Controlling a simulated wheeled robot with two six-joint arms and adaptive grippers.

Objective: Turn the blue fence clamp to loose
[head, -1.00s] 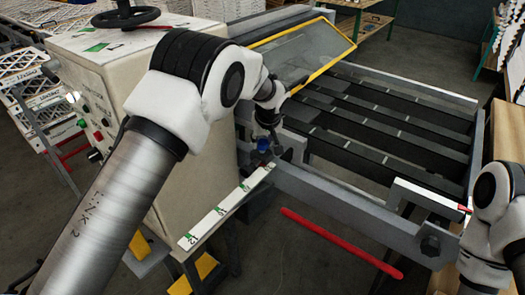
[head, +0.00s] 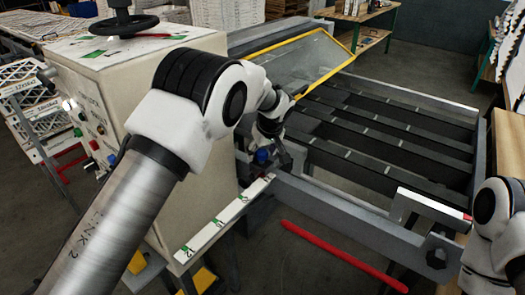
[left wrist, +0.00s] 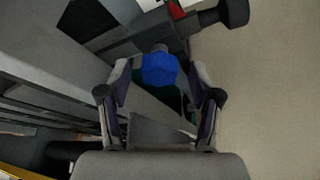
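The blue fence clamp (head: 262,156) is a small blue knob at the near left end of the grey fence rail, beside the white scale strip. It also shows in the left wrist view as a faceted blue knob (left wrist: 159,70). My left gripper (head: 268,160) is at the clamp. In the left wrist view its two fingers (left wrist: 160,80) stand apart on either side of the knob, with a gap visible on both sides. The head view does not show the fingertips clearly. My right arm shows at the right edge; its gripper is not visible.
The white scale strip (head: 224,219) with green marks runs toward the near left. The beige machine cabinet (head: 150,95) stands left of the clamp. A yellow-framed clear guard (head: 300,62) is behind it. A red bar (head: 342,256) lies in front, lower down. Dark slats (head: 390,125) extend to the right.

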